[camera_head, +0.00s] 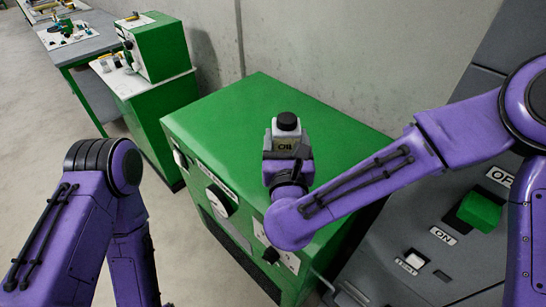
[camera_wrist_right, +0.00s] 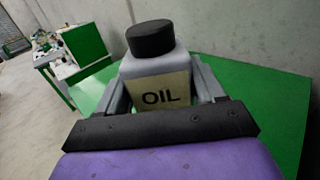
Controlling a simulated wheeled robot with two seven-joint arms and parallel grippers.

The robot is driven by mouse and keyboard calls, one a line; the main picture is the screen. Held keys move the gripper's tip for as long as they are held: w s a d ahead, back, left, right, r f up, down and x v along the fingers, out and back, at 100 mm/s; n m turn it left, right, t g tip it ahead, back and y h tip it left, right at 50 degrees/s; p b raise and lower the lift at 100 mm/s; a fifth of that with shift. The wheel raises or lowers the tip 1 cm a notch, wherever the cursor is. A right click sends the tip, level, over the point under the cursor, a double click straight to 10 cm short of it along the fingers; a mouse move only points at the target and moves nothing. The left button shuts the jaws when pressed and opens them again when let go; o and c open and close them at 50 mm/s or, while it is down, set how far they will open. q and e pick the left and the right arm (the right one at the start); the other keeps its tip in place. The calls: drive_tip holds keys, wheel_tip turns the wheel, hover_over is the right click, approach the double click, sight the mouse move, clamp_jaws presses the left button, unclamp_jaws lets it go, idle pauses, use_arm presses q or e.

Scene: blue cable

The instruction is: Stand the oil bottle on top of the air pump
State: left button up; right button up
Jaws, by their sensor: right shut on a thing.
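The oil bottle (camera_head: 284,137) is light grey with a black cap and a pale label. My right gripper (camera_head: 287,155) is shut on it, with a finger on each side. The bottle looks upright over the green top of a large green cabinet (camera_head: 220,120), which appears to be the air pump. In the right wrist view the bottle (camera_wrist_right: 155,80) shows its OIL label between the fingers, with the green top (camera_wrist_right: 260,95) behind. I cannot tell whether its base touches the top, as the gripper hides it. My left arm is at the lower left; its gripper is out of view.
A dark control panel (camera_head: 430,240) with ON and OFF labels and a green switch (camera_head: 480,211) stands at the right. A smaller green machine (camera_head: 155,47) sits on a bench at the back left. The green top around the bottle is clear.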

drive_tip(key=w+a+f, duration=0.1)
drive_tip(key=w+a+f+b, duration=0.1)
drive_tip(key=w+f, duration=0.1)
drive_tip(key=shift+a+f, duration=0.1)
drive_tip(key=shift+a, duration=0.15)
drive_tip(key=f+b, duration=0.1)
drive_tip(key=f, duration=0.1)
drive_tip(key=w+f+b, duration=0.1)
drive_tip(key=f+b, duration=0.1)
drive_tip(key=w+f+b, duration=0.1)
drive_tip(key=f, duration=0.1)
drive_tip(key=shift+d+f+b, duration=0.15)
drive_tip(key=shift+b, duration=0.15)
drive_tip(key=shift+w+a, duration=0.35)
drive_tip(key=shift+s+d+f, duration=0.1)
drive_tip(key=shift+s+d, duration=0.3)
drive_tip(key=o, duration=0.9)
drive_tip(key=shift+f, duration=0.1)
drive_tip(key=o, duration=0.4)
drive_tip(key=shift+w, duration=0.15)
drive_tip(key=shift+a, duration=0.15)
use_arm(q)
wheel_tip(320, 180, down, 7)
drive_tip(key=a, duration=0.1)
drive_tip(key=shift+w, duration=0.45)
